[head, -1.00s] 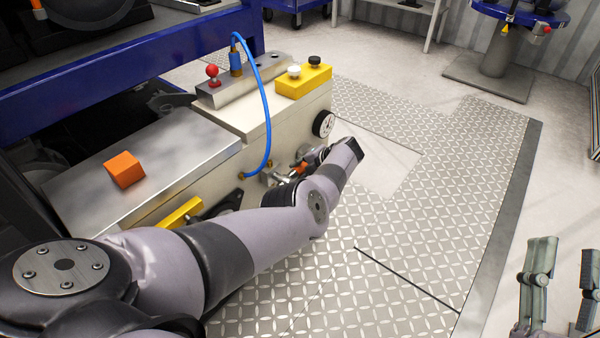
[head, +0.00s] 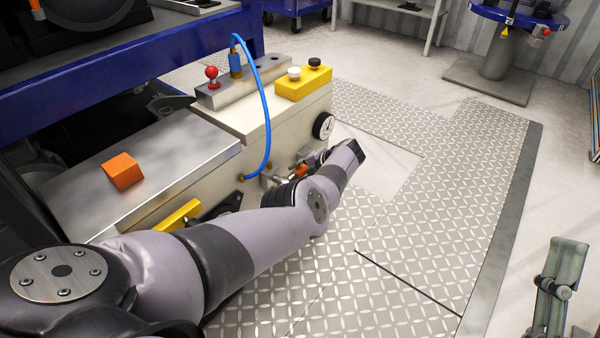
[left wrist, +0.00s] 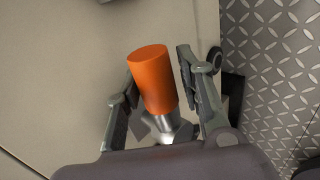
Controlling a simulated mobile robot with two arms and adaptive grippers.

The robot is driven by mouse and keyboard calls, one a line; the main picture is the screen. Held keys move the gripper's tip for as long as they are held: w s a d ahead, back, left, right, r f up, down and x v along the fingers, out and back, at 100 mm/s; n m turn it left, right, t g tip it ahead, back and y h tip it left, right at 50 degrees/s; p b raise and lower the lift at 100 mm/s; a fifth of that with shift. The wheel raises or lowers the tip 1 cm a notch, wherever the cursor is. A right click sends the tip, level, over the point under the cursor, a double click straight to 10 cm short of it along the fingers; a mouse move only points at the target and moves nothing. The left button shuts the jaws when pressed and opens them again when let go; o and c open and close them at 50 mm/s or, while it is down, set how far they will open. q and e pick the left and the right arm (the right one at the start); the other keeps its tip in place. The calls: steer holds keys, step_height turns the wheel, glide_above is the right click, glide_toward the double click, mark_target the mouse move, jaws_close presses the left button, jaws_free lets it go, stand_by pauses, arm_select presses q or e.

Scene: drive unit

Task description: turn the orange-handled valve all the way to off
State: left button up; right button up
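The orange valve handle (left wrist: 154,80) is a short cylinder on a bare metal stem, in the middle of the left wrist view. In the head view it shows as a small orange patch (head: 301,169) at the front of the cream drive unit, partly behind my left arm. My left gripper (left wrist: 157,64) has its fingers on either side of the handle, with a slight gap at the right finger. My right gripper (head: 565,270) is at the lower right, away from the unit; only one finger shows fully.
A blue hose (head: 265,90) arches over the unit's front. A dial gauge (head: 323,126) sits on its front face near the wrist. An orange block (head: 123,171) lies on the metal top. The tread-plate floor (head: 400,250) to the right is clear.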

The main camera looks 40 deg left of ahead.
arm_select(q)
steer(key=shift+o, duration=1)
steer(key=shift+r, duration=0.1)
steer(key=shift+d, duration=0.1)
steer(key=shift+w+d+r, duration=0.1)
steer(key=shift+d+r, duration=0.35)
steer(key=v, duration=1)
steer(key=shift+d+r, duration=0.15)
steer(key=shift+r, duration=0.05)
